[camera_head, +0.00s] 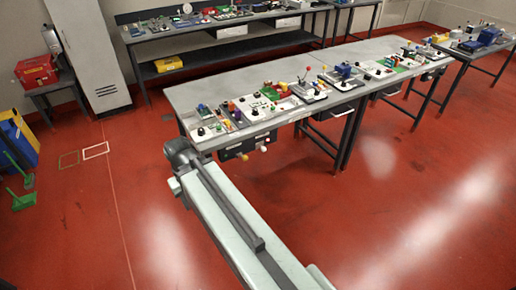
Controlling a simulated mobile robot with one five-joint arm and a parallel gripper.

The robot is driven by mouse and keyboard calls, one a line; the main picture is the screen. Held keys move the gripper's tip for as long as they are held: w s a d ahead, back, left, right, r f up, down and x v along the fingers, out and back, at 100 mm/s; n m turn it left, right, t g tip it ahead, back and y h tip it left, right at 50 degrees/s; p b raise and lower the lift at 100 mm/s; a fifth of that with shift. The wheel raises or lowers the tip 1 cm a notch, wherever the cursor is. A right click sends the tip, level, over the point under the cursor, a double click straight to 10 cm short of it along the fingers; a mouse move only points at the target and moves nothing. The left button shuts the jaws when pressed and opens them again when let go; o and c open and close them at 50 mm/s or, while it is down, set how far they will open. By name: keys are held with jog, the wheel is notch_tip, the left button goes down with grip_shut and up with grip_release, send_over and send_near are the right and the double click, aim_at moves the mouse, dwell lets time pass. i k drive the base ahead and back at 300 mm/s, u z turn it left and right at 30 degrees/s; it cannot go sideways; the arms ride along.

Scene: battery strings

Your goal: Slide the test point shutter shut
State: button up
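I cannot pick out the test point shutter for certain; the parts on the long grey table (210,93) are too small to tell. Several small panels and boards with knobs, levers and coloured blocks line its front edge. A dark box (236,150) with pale yellow knobs hangs under the table's left front edge. My pale arm runs from the bottom of the picture up to a dark grey joint beside the table's left front corner. I cannot make out my gripper or its fingers.
A second bench (225,49) stands at the back, with a yellow box (168,64) on its shelf. A table (487,62) stands at the right. A red box (36,72), a grey cabinet (88,45) and a green dustpan (24,201) are at the left. Red floor is open around my arm.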

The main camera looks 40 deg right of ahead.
aim_at(260, 144)
jog(key=i, duration=0.85)
jog(key=z, duration=0.05)
